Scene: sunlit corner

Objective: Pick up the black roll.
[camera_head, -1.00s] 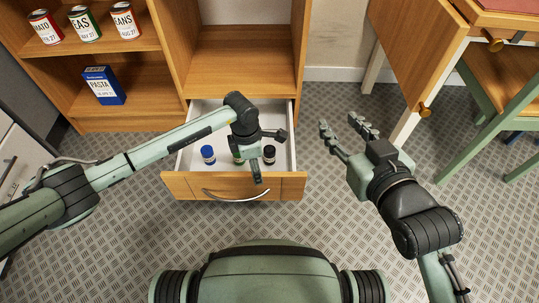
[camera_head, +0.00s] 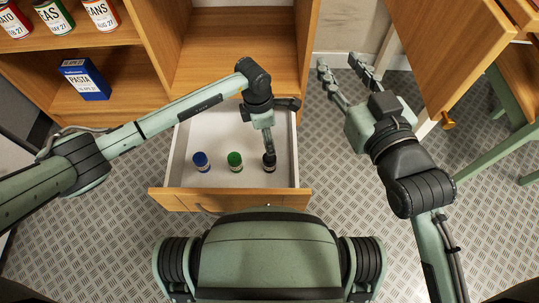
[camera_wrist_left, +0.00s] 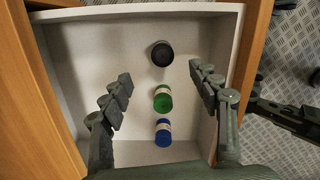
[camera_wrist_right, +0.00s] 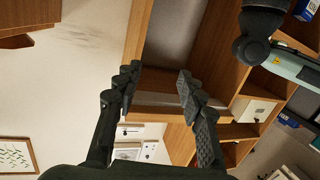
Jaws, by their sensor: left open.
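The black roll (camera_head: 269,163) stands at the right end of a row in the open drawer (camera_head: 178,200). A green roll (camera_head: 235,160) and a blue roll (camera_head: 201,162) stand to its left. My left gripper (camera_head: 280,124) is open over the drawer, with one finger close behind the black roll in the head view. In the left wrist view the black roll (camera_wrist_left: 162,53) lies just beyond the open fingertips (camera_wrist_left: 160,78), roughly centred between them. My right gripper (camera_head: 338,66) is open and empty, to the right of the drawer.
The wooden shelf unit (camera_head: 240,50) rises behind the drawer, with cans and a blue pasta box (camera_head: 84,79) on its left side.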

